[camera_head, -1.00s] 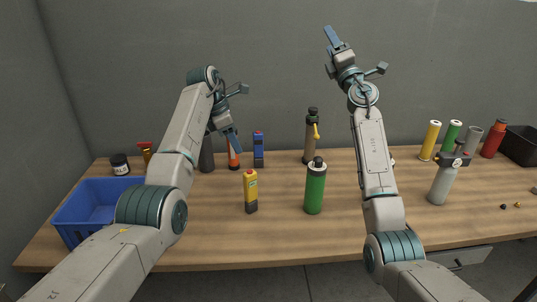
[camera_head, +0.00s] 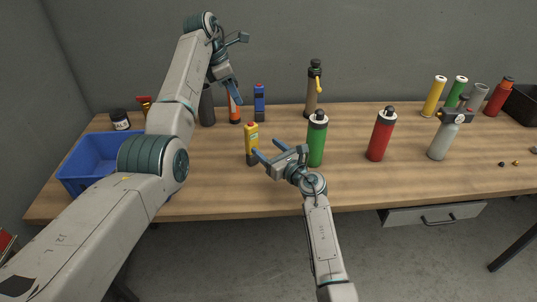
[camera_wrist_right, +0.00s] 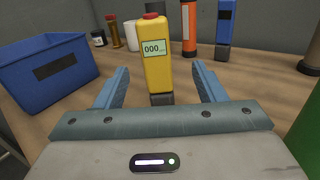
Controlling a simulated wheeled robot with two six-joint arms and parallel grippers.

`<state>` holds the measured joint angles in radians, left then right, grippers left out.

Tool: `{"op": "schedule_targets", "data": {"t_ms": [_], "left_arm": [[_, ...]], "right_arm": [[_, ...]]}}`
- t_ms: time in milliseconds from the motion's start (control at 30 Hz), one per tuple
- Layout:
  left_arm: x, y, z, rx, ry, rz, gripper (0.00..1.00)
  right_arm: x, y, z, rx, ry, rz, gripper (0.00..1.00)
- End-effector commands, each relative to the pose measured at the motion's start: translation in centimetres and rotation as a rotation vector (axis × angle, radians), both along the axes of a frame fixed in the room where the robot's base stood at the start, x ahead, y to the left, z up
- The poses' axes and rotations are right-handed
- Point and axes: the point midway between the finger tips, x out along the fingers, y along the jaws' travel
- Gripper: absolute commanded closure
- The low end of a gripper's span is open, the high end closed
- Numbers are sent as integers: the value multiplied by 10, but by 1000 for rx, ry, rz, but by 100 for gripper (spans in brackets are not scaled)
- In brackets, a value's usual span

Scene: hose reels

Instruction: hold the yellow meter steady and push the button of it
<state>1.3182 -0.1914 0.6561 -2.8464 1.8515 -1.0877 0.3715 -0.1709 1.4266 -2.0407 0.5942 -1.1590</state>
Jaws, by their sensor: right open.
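The yellow meter (camera_head: 251,142) stands upright on the wooden table (camera_head: 215,190), left of a green bottle. In the right wrist view the meter (camera_wrist_right: 157,65) shows a display with zeros, a dark lower part and a red button (camera_wrist_right: 152,15) on top. My right gripper (camera_head: 269,149) is open and empty, low on the near right side of the meter. In the wrist view its two blue fingers flank the meter's lower part without touching it. My left gripper (camera_head: 234,93) hangs above the table behind and left of the meter; its finger opening is unclear.
A blue bin (camera_head: 92,160) stands at left. A green bottle (camera_head: 317,143) is close right of my right gripper, with a red bottle (camera_head: 381,137) beyond. A blue device (camera_head: 259,103) and orange tube (camera_head: 234,112) stand behind the meter.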

Motion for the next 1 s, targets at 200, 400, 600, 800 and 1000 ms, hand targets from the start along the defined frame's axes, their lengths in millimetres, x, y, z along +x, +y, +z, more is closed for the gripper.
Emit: {"op": "schedule_targets", "data": {"t_ms": [200,400,600,800,1000], "left_arm": [[0,0,0,0,0,0,64],[0,0,0,0,0,0,64],[0,0,0,0,0,0,64],[0,0,0,0,0,0,64],[0,0,0,0,0,0,64]], "right_arm": [[-3,7,-15,-42,1,13,36],[23,24,-14,-39,2,14,36],[53,44,-13,-39,2,13,36],[72,57,-14,-39,1,12,36],[80,63,-14,-39,2,12,36]]}}
